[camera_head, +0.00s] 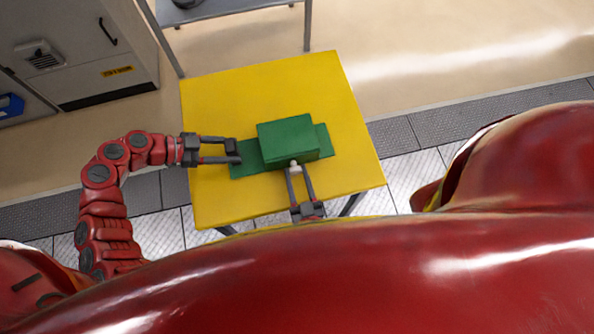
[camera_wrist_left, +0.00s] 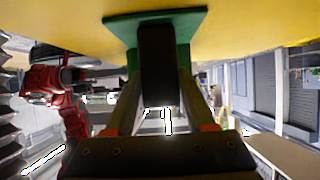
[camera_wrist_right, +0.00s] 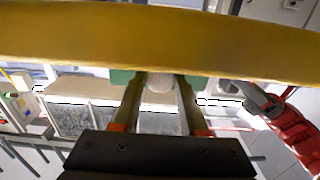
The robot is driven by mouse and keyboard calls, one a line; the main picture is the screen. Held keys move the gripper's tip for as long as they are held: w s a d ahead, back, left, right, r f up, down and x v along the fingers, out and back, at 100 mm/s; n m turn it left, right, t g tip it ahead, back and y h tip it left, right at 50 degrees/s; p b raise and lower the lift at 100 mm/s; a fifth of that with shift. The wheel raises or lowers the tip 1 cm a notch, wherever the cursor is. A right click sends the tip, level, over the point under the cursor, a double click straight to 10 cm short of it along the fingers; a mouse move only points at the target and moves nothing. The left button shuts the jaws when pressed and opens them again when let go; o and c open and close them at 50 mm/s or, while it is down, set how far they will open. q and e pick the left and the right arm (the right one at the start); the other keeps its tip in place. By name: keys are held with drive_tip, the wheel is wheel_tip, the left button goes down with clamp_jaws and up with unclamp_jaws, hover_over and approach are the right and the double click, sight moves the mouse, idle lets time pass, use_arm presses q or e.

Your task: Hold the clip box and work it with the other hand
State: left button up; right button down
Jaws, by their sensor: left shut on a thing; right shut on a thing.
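The green clip box (camera_head: 286,139) sits on its flat green base plate (camera_head: 244,160) on the yellow table. My right gripper (camera_head: 295,168) reaches from the front edge and is shut on a small pale knob (camera_head: 294,163) on the front of the box. The knob also shows between the fingers in the right wrist view (camera_wrist_right: 159,82). The lid looks closed.
The yellow table (camera_head: 225,95) is bare around the box. A grey cabinet (camera_head: 85,45) stands at the back left, and a grey metal bench (camera_head: 215,10) stands behind the table. Open floor lies to the right.

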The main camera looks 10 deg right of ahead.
drive_tip(key=shift+s, duration=0.1)
idle(0.4)
drive_tip(key=s, duration=0.7)
drive_tip(key=shift+s, duration=0.3)
drive_tip(key=shift+c, duration=2.1)
unclamp_jaws()
wheel_tip(320, 180, up, 10)
